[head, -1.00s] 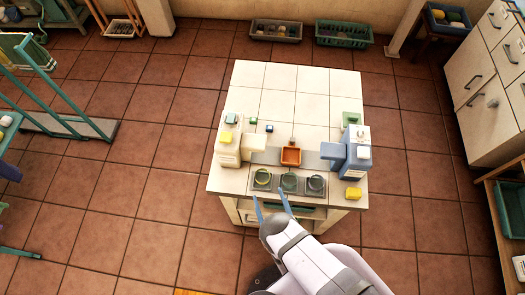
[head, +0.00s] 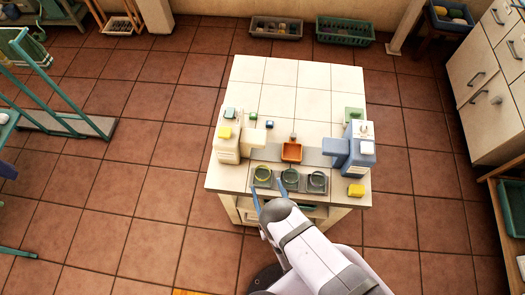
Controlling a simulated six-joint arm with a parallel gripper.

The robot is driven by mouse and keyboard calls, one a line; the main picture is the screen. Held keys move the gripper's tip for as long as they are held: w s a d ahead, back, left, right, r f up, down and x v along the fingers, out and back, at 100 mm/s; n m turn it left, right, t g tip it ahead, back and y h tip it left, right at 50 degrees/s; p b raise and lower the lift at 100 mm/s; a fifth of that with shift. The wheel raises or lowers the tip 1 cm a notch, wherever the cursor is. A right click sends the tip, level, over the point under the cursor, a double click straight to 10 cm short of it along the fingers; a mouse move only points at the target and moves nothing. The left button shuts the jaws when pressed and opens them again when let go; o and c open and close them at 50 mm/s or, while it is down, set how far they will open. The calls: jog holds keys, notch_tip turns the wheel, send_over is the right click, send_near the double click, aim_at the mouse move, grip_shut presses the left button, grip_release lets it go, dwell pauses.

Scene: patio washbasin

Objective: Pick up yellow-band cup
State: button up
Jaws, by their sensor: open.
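The yellow-band cup (head: 263,174) stands in the left place of a grey tray (head: 277,187) at the front of the white tiled counter. A greenish cup (head: 290,176) stands in the middle place and a dark grey cup (head: 317,180) in the right place. My gripper (head: 269,190) is open and empty, its two blue fingers spread at the tray's front edge. The left finger is near the yellow-band cup and the right finger near the middle cup. I cannot tell how high the fingers are above the tray.
A cream dispenser (head: 228,147) stands left of the cups and a blue-grey dispenser (head: 354,150) right. An orange tray (head: 291,151) sits behind the cups. A yellow block (head: 356,190) lies at the front right. The back of the counter (head: 296,84) is clear.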

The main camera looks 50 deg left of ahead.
aim_at(265, 180)
jog(key=b, duration=0.1)
jog(key=a+b, duration=0.1)
jog(key=b, duration=0.1)
jog(key=shift+w+a+f, duration=0.25)
jog(key=shift+w+f, duration=0.1)
jog(key=shift+w, duration=0.05)
jog(key=b, duration=0.2)
jog(key=a+b, duration=0.1)
jog(key=b, duration=0.1)
jog(key=shift+w, duration=0.25)
jog(key=b+x, duration=0.1)
jog(key=b, duration=0.2)
jog(key=shift+a+r, duration=0.15)
jog(key=shift+a, duration=0.15)
jog(key=shift+w+a+r+b, duration=0.15)
jog(key=shift+w+a+b, duration=0.05)
jog(key=shift+b, duration=0.3)
jog(key=shift+r, duration=0.1)
jog(key=c, duration=1.1)
